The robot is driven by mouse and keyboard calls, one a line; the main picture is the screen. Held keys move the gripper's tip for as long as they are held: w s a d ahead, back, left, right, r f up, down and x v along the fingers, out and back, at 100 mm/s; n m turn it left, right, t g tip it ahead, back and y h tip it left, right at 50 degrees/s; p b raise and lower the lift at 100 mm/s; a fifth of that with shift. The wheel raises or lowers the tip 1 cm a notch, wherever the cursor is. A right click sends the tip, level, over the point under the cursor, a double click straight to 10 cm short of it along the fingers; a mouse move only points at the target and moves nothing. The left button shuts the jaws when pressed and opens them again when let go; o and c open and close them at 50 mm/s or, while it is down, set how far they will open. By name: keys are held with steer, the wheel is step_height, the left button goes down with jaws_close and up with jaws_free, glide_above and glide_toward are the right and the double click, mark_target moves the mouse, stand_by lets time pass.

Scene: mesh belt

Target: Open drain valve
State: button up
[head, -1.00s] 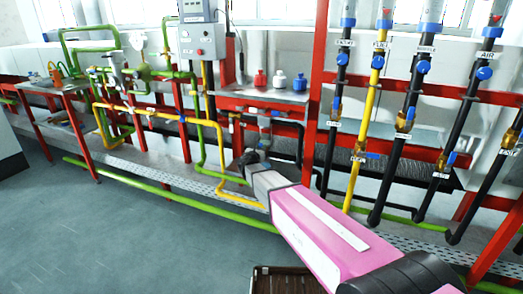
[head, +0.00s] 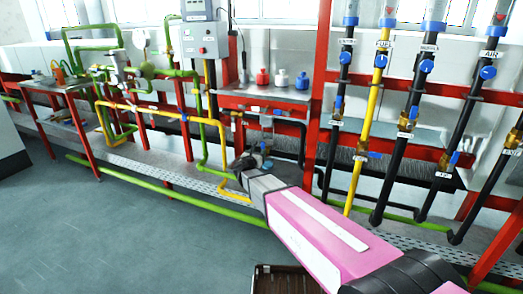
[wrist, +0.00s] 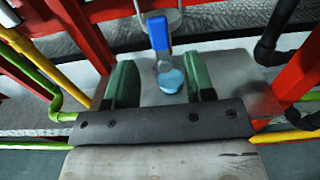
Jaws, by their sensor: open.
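My gripper (wrist: 160,62) is open, with one green finger on each side of a blue valve handle (wrist: 158,34). The handle hangs down from a grey fitting, and a light-blue rounded end (wrist: 170,81) shows below it. There is a visible gap between the handle and each finger. In the head view my gripper (head: 248,161) is below the small red-framed shelf, at the lower end of a short grey pipe (head: 266,124). My gripper partly hides the valve there, and no label on it can be read.
Red frame posts (wrist: 82,32) stand close on both sides. A yellow pipe (wrist: 33,58) runs at left and a black pipe (wrist: 278,30) at right. Several labelled vertical pipes with blue valves stand at right in the head view. The grey floor (head: 130,235) is clear at left.

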steer(key=v, duration=0.5)
steer(key=s+d+f+m+g+h, duration=0.1)
steer(key=s+d+f+m+g, duration=0.25)
steer(key=d+m, duration=0.35)
steer(key=s+d+f+m+g, duration=0.25)
steer(key=d+m+g, duration=0.2)
steer(key=d, duration=0.35)
steer(key=s+d+f+m+g+h, duration=0.1)
steer(key=s+d+f+m+g, duration=0.2)
steer(key=d+m, duration=0.4)
steer(key=s+d+f+m+g+y, duration=0.1)
steer(key=s+d+m+g+y, duration=0.2)
steer(key=s+m, duration=0.4)
steer(key=s+d+f+m+g+y, duration=0.2)
steer(key=s+m+y, duration=0.3)
steer(key=s, duration=0.3)
steer(key=shift+s+d+m+g, duration=0.15)
steer(key=shift+d+m+g, duration=0.35)
steer(key=shift+m, duration=0.35)
